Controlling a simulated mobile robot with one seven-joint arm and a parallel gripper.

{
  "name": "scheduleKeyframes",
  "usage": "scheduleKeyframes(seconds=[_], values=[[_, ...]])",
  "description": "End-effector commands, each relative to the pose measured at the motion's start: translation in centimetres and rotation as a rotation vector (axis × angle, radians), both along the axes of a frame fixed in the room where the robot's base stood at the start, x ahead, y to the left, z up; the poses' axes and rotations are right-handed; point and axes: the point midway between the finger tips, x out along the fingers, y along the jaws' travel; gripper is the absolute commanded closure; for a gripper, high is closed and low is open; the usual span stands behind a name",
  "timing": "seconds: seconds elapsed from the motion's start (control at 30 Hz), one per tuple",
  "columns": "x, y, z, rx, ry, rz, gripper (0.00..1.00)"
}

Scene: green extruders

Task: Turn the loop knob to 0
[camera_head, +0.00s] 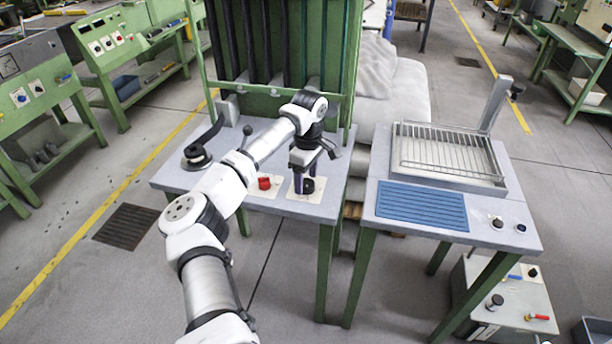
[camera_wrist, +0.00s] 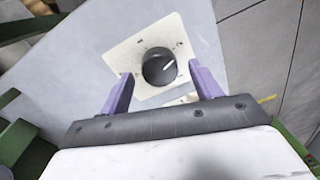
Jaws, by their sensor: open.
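In the head view my gripper (camera_head: 304,184) points down over the black knob (camera_head: 309,186) at the right front of the grey table (camera_head: 228,208). The fingers partly hide the knob there.
A red knob (camera_head: 264,183) is on a plate just left of my gripper. A black lever handle (camera_head: 197,154) stands farther left on the table. A second table (camera_head: 450,222) with a blue mat (camera_head: 422,206) and wire rack (camera_head: 447,152) stands to the right.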

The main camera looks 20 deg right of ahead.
Motion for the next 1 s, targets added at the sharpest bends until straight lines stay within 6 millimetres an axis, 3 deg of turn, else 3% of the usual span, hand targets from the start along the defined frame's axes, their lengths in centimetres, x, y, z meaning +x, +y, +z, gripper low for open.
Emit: scheduleKeyframes(seconds=[0.37,0.7,1.0], values=[[-0.05,0.02,-0.72,-0.001,-0.001,-0.001,0.36],[-0.05,0.03,-0.68,0.0,0.0,0.0,0.79],[-0.04,0.07,-0.68,0.001,0.0,0.032,0.81]])
